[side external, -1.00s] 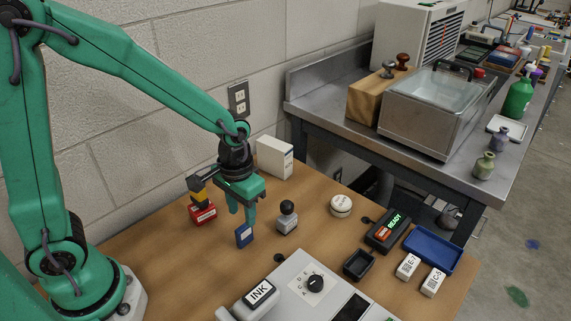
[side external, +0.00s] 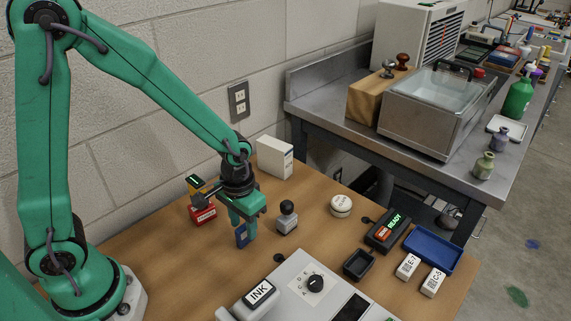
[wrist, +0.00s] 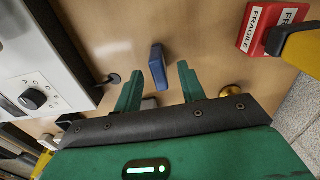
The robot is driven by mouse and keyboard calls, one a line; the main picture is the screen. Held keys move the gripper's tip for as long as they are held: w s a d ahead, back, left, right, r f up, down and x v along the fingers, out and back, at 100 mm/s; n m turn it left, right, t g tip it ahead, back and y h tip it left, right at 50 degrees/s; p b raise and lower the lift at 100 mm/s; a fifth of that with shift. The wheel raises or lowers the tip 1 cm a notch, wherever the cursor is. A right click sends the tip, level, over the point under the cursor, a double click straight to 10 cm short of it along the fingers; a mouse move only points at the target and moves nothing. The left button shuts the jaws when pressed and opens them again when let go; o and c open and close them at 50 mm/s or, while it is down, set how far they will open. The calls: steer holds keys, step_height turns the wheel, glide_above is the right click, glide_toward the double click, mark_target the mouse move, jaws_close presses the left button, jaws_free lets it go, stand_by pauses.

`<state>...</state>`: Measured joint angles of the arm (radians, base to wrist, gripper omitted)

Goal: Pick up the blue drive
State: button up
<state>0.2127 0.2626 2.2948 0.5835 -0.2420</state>
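In the wrist view the blue drive (wrist: 158,67) lies between the two green fingertips of my gripper (wrist: 158,78). The fingers are spread, with a visible gap on both sides of the drive.
A grey machine with a dial (side external: 311,288) is at the front. A white box (side external: 273,158) stands near the wall. A blue tray (side external: 433,250) is further right.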

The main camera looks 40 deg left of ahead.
mark_target(243, 226)
steer(key=shift+f, duration=1.85)
jaws_close()
